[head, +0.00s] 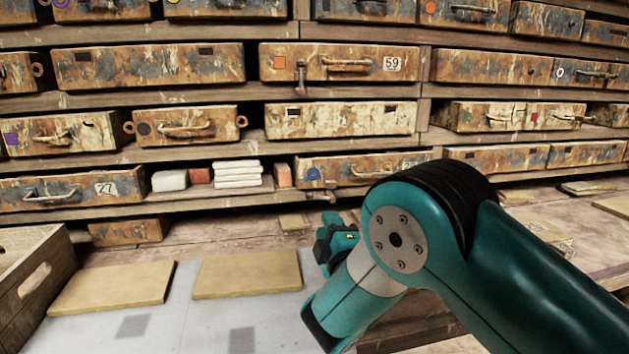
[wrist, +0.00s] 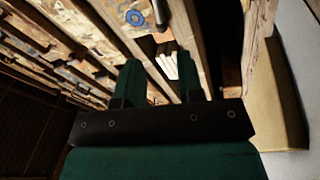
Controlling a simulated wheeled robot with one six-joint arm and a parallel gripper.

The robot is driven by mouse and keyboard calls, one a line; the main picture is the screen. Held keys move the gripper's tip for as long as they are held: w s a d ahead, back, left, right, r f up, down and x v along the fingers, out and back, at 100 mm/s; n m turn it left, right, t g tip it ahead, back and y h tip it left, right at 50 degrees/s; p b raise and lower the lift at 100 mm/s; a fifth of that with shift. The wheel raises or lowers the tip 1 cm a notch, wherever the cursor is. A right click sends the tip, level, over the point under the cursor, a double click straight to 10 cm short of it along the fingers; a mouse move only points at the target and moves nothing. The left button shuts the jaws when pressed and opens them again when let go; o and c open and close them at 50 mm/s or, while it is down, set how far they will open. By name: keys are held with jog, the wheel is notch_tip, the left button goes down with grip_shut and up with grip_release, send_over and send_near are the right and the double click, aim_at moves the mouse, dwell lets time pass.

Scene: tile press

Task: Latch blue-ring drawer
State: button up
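The blue-ring drawer (head: 345,172) is a rusty, paint-worn drawer in the lowest full row, with a blue mark at its left, a bar handle and a number plate partly hidden by my arm. A rusty latch (head: 322,183) hangs at its front near the mark. In the wrist view the blue ring shows on the drawer front (wrist: 140,22), with a dark latch bar (wrist: 160,14) beside it. I cannot tell whether the latch is engaged. My gripper (head: 333,229) is low in front of this drawer. In the wrist view my gripper (wrist: 160,60) has its fingers apart, with nothing between them.
White tiles (head: 237,174) and small reddish blocks sit left of the drawer. Drawer 59 (head: 350,63) above has a similar latch. Tan boards (head: 247,274) lie on the grey bench. A wooden crate (head: 40,270) stands at the left.

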aim_at(320, 197)
jog(key=w+r+p, duration=0.1)
jog(key=p, duration=0.5)
jog(key=shift+w+a+p, duration=0.15)
jog(key=shift+a+p, duration=0.05)
jog(key=shift+p, duration=0.2)
jog(key=p, duration=0.3)
jog(key=shift+w, duration=0.1)
jog(key=p+x, duration=0.2)
jog(key=x, duration=0.6)
jog(key=shift+w+f+p, duration=0.3)
jog(key=shift+p, duration=0.05)
jog(key=shift+a, duration=0.1)
grip_shut()
